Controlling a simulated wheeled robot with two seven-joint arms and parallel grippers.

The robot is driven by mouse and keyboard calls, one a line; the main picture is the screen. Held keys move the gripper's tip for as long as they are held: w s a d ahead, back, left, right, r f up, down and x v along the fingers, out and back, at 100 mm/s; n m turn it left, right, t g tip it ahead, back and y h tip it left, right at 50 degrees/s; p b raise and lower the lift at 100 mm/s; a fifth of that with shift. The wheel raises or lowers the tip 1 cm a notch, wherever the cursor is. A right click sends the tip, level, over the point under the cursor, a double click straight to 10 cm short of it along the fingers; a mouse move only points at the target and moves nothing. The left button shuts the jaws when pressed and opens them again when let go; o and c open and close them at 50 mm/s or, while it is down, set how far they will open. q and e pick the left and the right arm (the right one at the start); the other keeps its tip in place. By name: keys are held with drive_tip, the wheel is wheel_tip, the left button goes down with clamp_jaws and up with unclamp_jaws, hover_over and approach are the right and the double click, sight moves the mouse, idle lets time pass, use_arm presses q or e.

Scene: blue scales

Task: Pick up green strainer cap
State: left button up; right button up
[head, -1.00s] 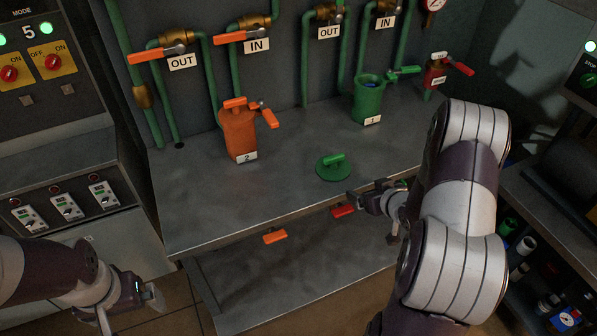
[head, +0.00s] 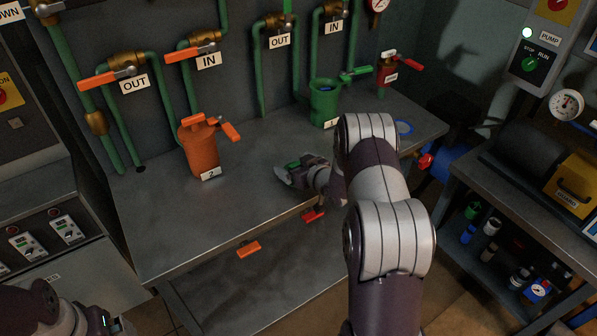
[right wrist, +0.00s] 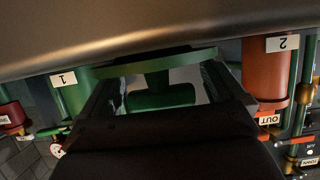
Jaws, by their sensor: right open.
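The green strainer cap (head: 293,164) lies on the grey metal bench, mostly hidden behind my right gripper (head: 288,173) in the head view. In the right wrist view the cap's disc and handle (right wrist: 160,90) show between the two open fingers of the right gripper (right wrist: 160,88). The fingers stand on either side of the handle; I cannot tell whether they touch it. The green strainer body (head: 323,103), labelled 1, stands uncapped at the back of the bench. My left gripper (head: 104,322) is at the lower left edge, partly cut off, its jaws unclear.
The orange strainer (head: 200,148), labelled 2, stands left of my right gripper. A blue ring (head: 404,128) lies at the bench's right end. An orange handle (head: 248,249) and a red handle (head: 313,215) stick out below the front edge. The bench's left front is clear.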

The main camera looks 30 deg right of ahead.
drive_tip(key=shift+w+f, duration=0.1)
drive_tip(key=shift+w, duration=0.1)
drive_tip(key=shift+s, duration=0.1)
drive_tip(key=shift+c, duration=0.9)
drive_tip(key=c, duration=1.2)
